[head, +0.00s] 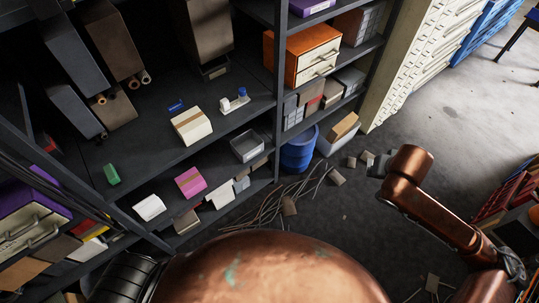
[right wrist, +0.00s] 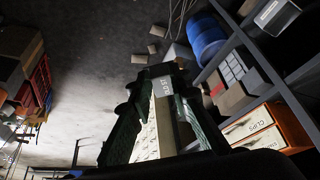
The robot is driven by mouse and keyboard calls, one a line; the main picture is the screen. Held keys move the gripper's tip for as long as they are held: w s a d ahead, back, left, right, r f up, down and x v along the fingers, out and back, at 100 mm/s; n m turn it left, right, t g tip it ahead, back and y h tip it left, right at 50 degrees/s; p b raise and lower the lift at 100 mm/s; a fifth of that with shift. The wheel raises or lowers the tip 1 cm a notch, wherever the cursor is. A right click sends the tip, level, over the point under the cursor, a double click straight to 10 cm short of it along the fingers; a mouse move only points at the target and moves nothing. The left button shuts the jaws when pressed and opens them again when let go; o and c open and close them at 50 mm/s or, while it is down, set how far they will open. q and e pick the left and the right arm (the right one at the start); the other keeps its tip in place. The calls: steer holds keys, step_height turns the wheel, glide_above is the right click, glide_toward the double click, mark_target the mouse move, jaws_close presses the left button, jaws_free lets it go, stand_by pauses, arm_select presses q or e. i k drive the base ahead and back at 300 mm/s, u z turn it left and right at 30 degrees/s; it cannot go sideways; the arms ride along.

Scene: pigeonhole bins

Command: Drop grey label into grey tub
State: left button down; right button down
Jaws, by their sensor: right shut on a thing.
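My right gripper (right wrist: 157,78) shows in the right wrist view as dark green fingers shut on a small grey block-like label (right wrist: 165,92) with printed letters. In the head view the right gripper (head: 379,165) is a dark shape at the end of my copper arm, over the floor right of the shelving; the label cannot be made out there. The open grey tub (head: 248,158) stands on a shelf left of the gripper and well apart from it. A grey tub (right wrist: 275,14) also shows at the top right of the wrist view. My left gripper is out of view.
The dark shelving (head: 277,120) has upright posts and shelf edges beside the tub. A blue barrel (head: 297,150) and a pale bin (head: 338,138) stand on the floor. Cables (head: 285,200) and scraps lie below. Open floor lies to the right.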

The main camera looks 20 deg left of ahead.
mark_target(248, 149)
steer(key=u, duration=0.8)
steer(key=i, duration=1)
